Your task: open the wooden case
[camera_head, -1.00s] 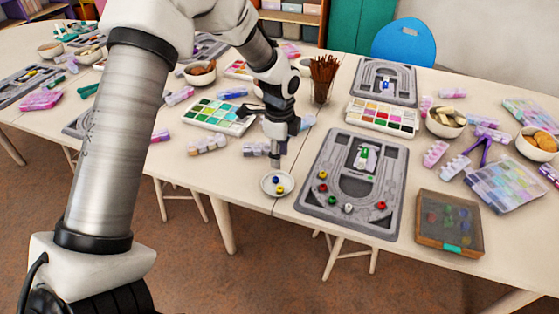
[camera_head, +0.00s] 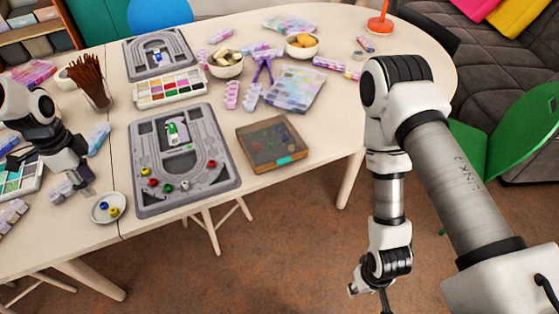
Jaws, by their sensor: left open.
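The wooden case (camera_head: 245,147) lies flat on the table, right of the near grey bead board. It has a brown wooden rim, a see-through lid, and a teal tab (camera_head: 285,160) on its front edge. The lid looks shut, and blurred coloured bits show through it. My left gripper (camera_head: 70,172) is at the left, open, above the table just behind the small white dish and well away from the case. My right gripper (camera_head: 372,290) hangs low over the floor in front of the table, partly cut off by the bottom edge; its jaws are unclear.
The near bead board (camera_head: 224,182) holds several coloured beads. The small white dish (camera_head: 97,214) has blue and yellow beads. The table right of the case is bare.

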